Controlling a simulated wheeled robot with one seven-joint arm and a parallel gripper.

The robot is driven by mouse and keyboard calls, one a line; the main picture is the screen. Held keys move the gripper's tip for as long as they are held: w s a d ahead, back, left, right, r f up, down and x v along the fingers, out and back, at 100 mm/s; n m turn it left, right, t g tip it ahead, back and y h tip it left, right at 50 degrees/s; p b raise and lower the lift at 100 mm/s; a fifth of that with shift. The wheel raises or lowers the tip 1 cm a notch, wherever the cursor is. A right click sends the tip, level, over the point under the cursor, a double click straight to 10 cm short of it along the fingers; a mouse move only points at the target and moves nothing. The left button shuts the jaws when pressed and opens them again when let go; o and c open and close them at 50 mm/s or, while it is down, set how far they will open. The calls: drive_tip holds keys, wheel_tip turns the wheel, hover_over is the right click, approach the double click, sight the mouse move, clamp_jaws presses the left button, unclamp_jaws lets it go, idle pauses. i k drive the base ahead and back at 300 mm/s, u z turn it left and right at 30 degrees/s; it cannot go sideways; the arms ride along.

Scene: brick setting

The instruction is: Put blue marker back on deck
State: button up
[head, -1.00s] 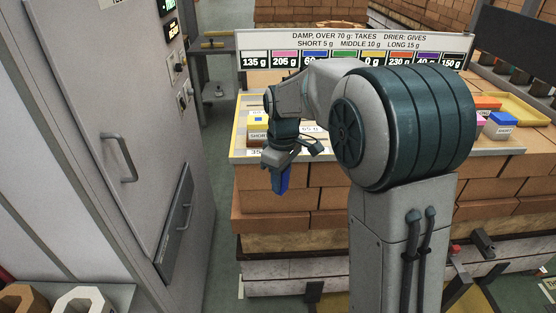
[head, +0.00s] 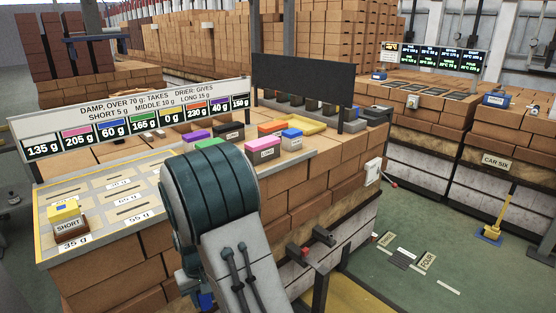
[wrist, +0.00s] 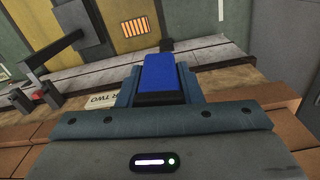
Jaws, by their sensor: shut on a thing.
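My gripper (wrist: 163,98) is shut on the blue marker (wrist: 162,74), which shows as a plain blue block between the fingers in the wrist view. In the head view a bit of the blue marker (head: 206,300) shows low beside my arm; my arm hides most of the gripper there. The gripper is beside the front of the brick-built deck, below its top. The deck's near left holds a pale yellow-edged board (head: 98,222) with slots and gram labels. A yellow-topped block (head: 66,212) marked SHORT stands on its left part.
Coloured blocks stand on the deck's right part: green (head: 211,145), purple (head: 197,136), pink (head: 263,149) and a blue-topped one (head: 292,139). A yellow tray (head: 310,123) lies behind them. A long weight sign (head: 135,120) runs along the back. Open green floor (head: 440,240) lies at right.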

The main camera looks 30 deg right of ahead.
sight(304, 141)
drive_tip(key=z, duration=0.7)
drive_tip(key=k, duration=0.95)
drive_tip(key=z, duration=1.8)
drive_tip(key=i, duration=1.6)
drive_tip(key=z, duration=0.2)
drive_tip(key=i, duration=1.35)
drive_tip(key=u, duration=0.65)
drive_tip(key=i, duration=0.9)
drive_tip(key=u, duration=1.7)
drive_tip(key=i, duration=0.65)
drive_tip(key=u, duration=0.5)
